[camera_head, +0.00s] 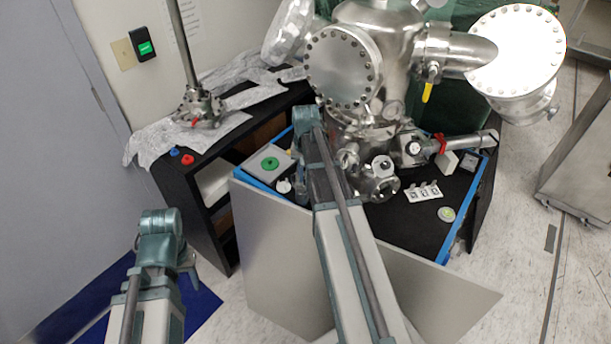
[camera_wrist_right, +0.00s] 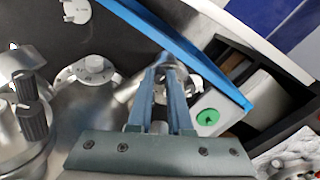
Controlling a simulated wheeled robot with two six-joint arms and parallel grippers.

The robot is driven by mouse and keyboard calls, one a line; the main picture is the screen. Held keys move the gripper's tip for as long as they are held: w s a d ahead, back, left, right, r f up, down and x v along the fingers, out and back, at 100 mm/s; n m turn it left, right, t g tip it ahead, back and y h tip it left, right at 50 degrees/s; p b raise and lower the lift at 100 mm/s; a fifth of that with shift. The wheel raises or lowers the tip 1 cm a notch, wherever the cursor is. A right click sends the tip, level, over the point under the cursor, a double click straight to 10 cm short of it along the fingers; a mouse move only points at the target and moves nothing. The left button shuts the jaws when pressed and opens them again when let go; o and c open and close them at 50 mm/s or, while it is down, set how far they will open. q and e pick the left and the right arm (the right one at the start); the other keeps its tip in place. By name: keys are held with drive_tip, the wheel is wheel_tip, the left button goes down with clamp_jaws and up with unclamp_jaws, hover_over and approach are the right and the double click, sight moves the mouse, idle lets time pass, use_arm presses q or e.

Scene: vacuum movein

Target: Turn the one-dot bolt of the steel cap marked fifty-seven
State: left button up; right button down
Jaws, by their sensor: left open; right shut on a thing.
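In the right wrist view, my right gripper (camera_wrist_right: 167,72) is shut on a small steel part at a short steel tube; I cannot tell whether it is a bolt, and the fingers partly hide it. Left of it is a round steel cap (camera_wrist_right: 88,72) with small bolts around its rim; no number or dots can be read. In the head view, several steel caps show on the vacuum chamber (camera_head: 365,120), one at its lower front (camera_head: 376,182). My left gripper (camera_head: 185,263) is open and empty at the lower left, away from the chamber.
A grey box with a green button (camera_head: 270,163) stands left of the chamber. A white plate with small pieces (camera_head: 422,192) and a green-centred disc (camera_head: 446,214) lie right. A blue edge borders the black bench top. A black shelf (camera_head: 165,140) stands left.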

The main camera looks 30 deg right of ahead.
sight(305, 177)
drive_tip(key=shift+m, duration=1.1)
drive_tip(key=c, duration=0.8)
unclamp_jaws()
drive_tip(key=shift+c, duration=0.2)
drive_tip(key=shift+r, duration=0.1)
wheel_tip(305, 177, up, 14)
drive_tip(key=p, duration=1.3)
drive_tip(key=shift+f+p, duration=0.2)
drive_tip(key=shift+p, duration=0.2)
